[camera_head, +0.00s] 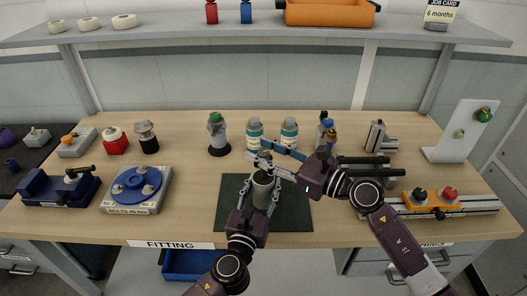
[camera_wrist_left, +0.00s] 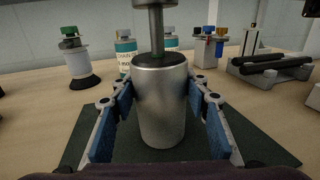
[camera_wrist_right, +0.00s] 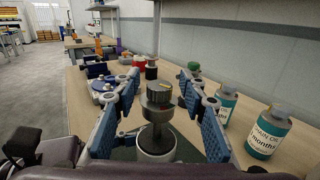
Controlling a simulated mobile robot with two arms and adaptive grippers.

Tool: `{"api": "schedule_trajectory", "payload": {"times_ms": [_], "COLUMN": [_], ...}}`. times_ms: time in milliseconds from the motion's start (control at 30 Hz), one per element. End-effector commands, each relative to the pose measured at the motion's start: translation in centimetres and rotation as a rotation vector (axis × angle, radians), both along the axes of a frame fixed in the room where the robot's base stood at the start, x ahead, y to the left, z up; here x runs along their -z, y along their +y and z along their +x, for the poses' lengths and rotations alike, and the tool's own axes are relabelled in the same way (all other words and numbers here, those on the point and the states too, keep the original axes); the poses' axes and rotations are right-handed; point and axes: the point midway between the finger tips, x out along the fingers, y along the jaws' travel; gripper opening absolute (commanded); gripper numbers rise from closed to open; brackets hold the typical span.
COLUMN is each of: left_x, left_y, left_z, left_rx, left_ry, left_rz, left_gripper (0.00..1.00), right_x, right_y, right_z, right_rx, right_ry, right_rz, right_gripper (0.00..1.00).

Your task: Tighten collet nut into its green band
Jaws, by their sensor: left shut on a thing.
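A grey metal cylinder (camera_wrist_left: 162,105) stands upright on the dark green mat (camera_head: 228,208). My left gripper (camera_head: 262,192) is shut on it, with one blue-padded finger on each side in the left wrist view. A narrower shaft rises from its top. In the right wrist view the collet nut (camera_wrist_right: 159,96), a short grey round part with a small yellow mark, sits above the cylinder. My right gripper (camera_wrist_right: 160,105) is open around the nut, with gaps visible on both sides. The green band cannot be made out clearly.
Two white-and-teal bottles (camera_head: 289,132) stand just behind the mat. A blue turntable (camera_head: 136,187) and a dark blue vise (camera_head: 58,187) are at left. An orange fixture with knobs (camera_head: 434,201) is at right. Bare bench lies left of the mat.

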Motion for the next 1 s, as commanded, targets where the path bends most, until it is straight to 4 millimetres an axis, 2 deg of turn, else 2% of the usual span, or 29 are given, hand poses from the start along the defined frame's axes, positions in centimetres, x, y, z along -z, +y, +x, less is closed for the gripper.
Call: {"api": "schedule_trajectory", "payload": {"times_ms": [233,567,1000], "left_x": [-0.06,-0.06,-0.06], "left_y": [0.01,0.01,0.01], "left_z": [0.02,0.02,0.01], "left_rx": [-0.001,-0.001,0.0], "left_ry": [-0.001,-0.001,-0.001], "left_rz": [0.0,0.0,0.001], "left_gripper": [0.0,0.0,0.0], "right_x": [-0.01,-0.01,0.17], "right_y": [0.04,0.01,0.06], "right_z": [0.03,0.02,-0.01], "right_rx": [0.0,0.0,0.094], "right_ry": [0.0,0.0,0.002], "right_rz": [0.0,0.0,-0.005], "right_gripper": [0.38,0.01,0.0]}}
